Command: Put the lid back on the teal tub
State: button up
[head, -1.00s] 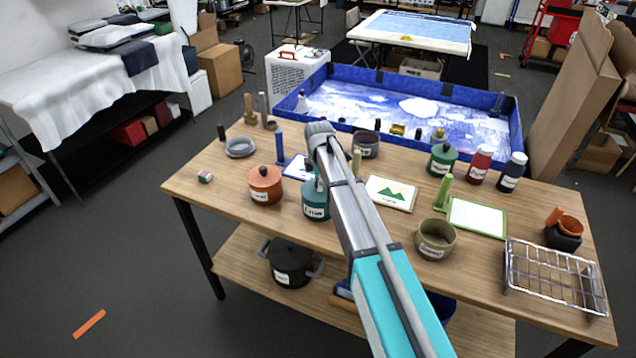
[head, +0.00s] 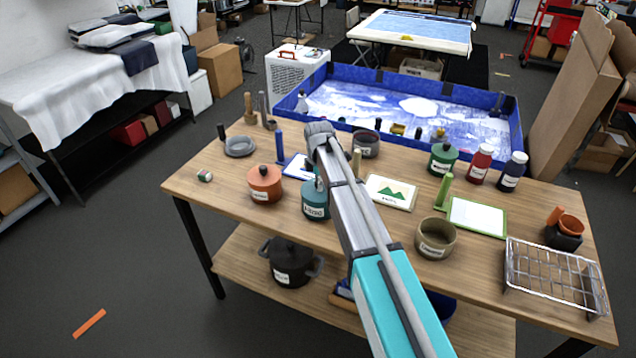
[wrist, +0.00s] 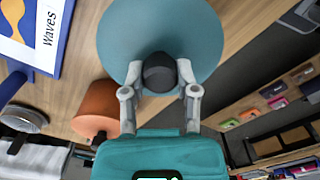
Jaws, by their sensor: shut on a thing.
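The teal tub (head: 316,207) stands on the wooden table with a white label on its front. My arm covers its right side in the head view. In the wrist view my gripper (wrist: 160,93) has one finger on each side of the dark knob of the round teal lid (wrist: 125,40) and is shut on it. The lid fills the upper middle of the wrist view and hides what is under it. I cannot tell whether the lid rests fully on the tub. The gripper is mostly hidden behind my arm in the head view.
An orange lidded pot (head: 265,184) stands close left of the tub. A wire rack (head: 553,275) stands at the right edge.

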dwell(0.8)
jog(key=o, duration=1)
jog(key=shift+o, duration=0.2)
jog(key=shift+o, duration=1.3)
jog(key=shift+r+p, duration=3.5)
